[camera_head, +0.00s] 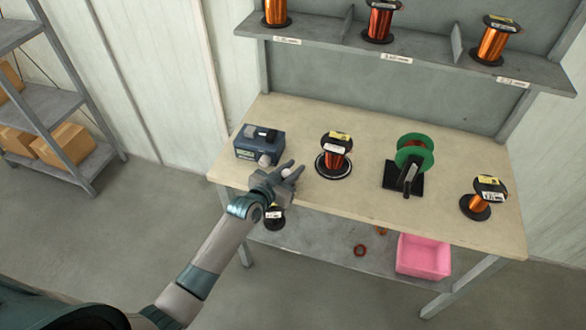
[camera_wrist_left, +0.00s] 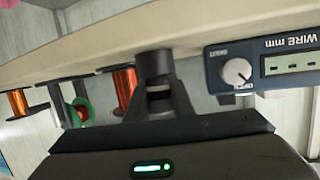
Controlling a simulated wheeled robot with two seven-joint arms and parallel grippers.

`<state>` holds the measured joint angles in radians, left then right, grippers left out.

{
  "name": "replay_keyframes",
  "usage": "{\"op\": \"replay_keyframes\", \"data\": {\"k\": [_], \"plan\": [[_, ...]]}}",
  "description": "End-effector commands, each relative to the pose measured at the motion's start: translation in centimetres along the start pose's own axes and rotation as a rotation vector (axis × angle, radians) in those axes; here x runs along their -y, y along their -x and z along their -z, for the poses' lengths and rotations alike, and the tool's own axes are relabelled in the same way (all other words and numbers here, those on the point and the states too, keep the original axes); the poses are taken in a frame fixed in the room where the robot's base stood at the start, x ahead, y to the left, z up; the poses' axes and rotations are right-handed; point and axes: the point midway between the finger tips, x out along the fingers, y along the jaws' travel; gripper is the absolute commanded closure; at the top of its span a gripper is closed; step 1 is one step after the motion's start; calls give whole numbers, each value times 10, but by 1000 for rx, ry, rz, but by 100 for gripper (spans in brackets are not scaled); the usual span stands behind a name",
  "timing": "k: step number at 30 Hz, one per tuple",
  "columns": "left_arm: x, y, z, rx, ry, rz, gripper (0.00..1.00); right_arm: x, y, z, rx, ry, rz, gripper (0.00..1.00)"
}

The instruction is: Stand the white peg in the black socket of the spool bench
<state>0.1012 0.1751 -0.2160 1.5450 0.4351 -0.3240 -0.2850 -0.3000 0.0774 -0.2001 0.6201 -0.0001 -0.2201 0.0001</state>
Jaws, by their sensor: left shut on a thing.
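My left gripper (camera_head: 290,172) is above the front edge of the spool bench (camera_head: 300,203), between the blue meter box and a copper spool. It is shut on a small pale thing, which seems to be the white peg (camera_head: 286,172); the fingers hide most of it. In the left wrist view the closed fingers (camera_wrist_left: 155,75) stand in the middle, with a pale band (camera_wrist_left: 159,96) between them. I cannot make out an empty black socket. A black stand (camera_head: 403,181) carries a green spool (camera_head: 415,153). My right gripper is not in view.
The blue meter box (camera_head: 259,146) has a white knob (camera_wrist_left: 237,71) close to my gripper. Copper spools stand on the bench (camera_head: 334,150), at its right end (camera_head: 484,198) and on the upper shelf. A pink bin (camera_head: 423,258) sits below. Bare bench top lies between the spools.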

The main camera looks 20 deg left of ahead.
Motion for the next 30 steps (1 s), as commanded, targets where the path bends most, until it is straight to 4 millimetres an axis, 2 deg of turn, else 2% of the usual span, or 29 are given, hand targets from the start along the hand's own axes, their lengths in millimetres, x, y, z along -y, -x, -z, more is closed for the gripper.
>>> {"op": "replay_keyframes", "data": {"k": [3,4,6,7,20,26,30], "plan": [[0,0,0,0,0,0,97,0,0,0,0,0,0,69],[0,0,0,0,0,0,76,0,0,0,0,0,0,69],[0,0,0,0,0,0,60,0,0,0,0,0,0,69],[0,0,0,0,0,0,57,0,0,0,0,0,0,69],[0,4,-1,0,0,0,57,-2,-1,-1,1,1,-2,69],[0,19,-2,1,0,0,57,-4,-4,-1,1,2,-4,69],[0,38,-3,1,-2,1,57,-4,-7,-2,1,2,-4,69]]}}
